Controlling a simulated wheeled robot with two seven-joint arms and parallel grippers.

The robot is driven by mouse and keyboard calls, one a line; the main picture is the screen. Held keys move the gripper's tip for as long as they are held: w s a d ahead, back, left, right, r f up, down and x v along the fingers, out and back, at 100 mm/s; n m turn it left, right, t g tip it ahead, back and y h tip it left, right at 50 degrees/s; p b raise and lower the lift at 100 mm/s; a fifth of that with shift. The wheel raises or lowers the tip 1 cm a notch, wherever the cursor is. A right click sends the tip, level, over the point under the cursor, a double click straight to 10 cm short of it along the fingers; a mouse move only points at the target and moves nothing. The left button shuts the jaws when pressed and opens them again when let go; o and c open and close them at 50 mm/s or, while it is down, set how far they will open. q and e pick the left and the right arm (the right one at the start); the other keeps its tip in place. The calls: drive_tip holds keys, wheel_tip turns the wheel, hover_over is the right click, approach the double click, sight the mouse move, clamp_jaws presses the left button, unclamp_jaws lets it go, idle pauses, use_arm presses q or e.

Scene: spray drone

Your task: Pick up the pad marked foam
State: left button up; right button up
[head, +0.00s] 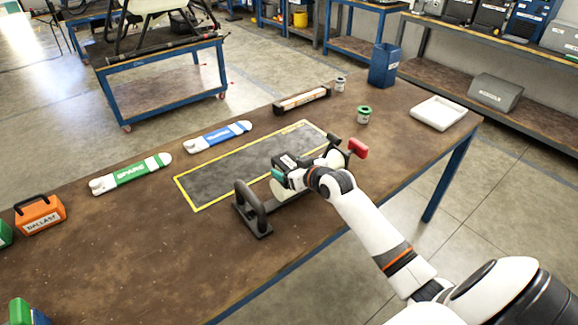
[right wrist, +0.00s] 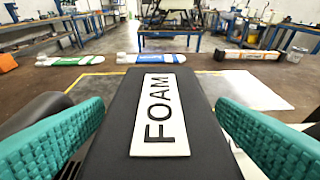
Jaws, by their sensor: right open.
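The foam pad is a dark block with a white label reading FOAM (right wrist: 160,112), in the middle of the right wrist view. In the head view its small label (head: 287,161) shows at my right gripper (head: 282,174), which hides much of the pad. My right gripper is open, with one teal finger on each side of the pad in the right wrist view (right wrist: 160,140). I cannot tell whether either finger touches it. My left gripper is not in view.
A black handled frame (head: 252,212) stands by the gripper, beside a yellow-edged mat (head: 235,175). A green-and-white SPARE piece (head: 130,174), a blue-and-white piece (head: 217,136) and an orange BALLAST box (head: 40,215) lie left. A white tray (head: 438,112) and blue bin (head: 384,65) stand right.

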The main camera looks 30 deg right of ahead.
drive_tip(key=shift+w+f, duration=0.1)
drive_tip(key=shift+w, duration=0.1)
drive_tip(key=c, duration=1)
drive_tip(key=shift+c, duration=0.2)
